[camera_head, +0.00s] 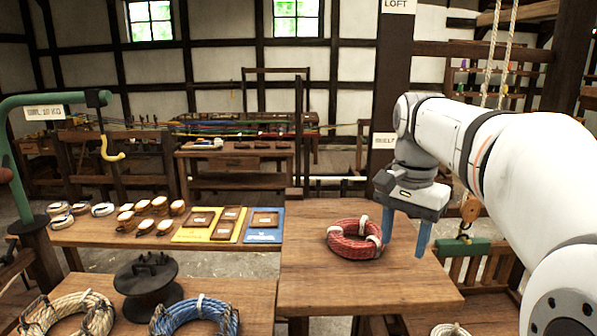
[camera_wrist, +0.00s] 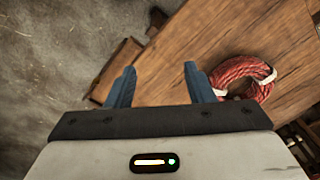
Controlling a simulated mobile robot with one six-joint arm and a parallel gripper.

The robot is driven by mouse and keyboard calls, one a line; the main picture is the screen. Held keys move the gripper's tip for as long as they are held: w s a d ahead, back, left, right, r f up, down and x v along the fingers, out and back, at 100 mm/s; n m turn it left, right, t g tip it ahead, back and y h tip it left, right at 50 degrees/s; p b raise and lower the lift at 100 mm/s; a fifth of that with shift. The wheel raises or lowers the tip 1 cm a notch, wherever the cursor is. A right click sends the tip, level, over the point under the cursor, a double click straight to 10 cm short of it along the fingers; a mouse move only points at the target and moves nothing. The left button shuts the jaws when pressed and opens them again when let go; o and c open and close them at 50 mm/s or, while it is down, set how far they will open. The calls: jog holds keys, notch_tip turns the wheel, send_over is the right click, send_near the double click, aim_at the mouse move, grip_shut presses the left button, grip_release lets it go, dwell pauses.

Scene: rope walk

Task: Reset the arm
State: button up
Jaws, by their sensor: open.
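My gripper (camera_head: 405,232) is open and empty, with its two blue fingers pointing down over the right edge of a wooden table (camera_head: 330,290). In the wrist view the fingers of my gripper (camera_wrist: 160,82) are spread apart with nothing between them. My white arm reaches in from the right of the head view. A red rope coil (camera_head: 355,240) with white ties lies on the table, to the left of the fingers and apart from them. It also shows in the wrist view (camera_wrist: 241,72), right of the fingers.
Blue (camera_head: 193,318) and cream (camera_head: 68,312) rope coils and a dark spool (camera_head: 146,280) sit front left. Several small coils and trays (camera_head: 265,219) lie on a bench behind. A green post with a yellow hook (camera_head: 110,150) stands left. A green-topped rack (camera_head: 462,247) stands close right of my gripper.

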jog(key=s+a+f+n+t, duration=0.3)
jog(key=s+f+n, duration=0.5)
jog(key=s+f, duration=0.6)
notch_tip(320, 180, down, 2)
jog(key=shift+a+f+n, duration=0.15)
jog(key=shift+a+n, duration=0.05)
jog(key=shift+n, duration=0.1)
jog(key=shift+s, duration=0.1)
jog(key=shift+c, duration=1.2)
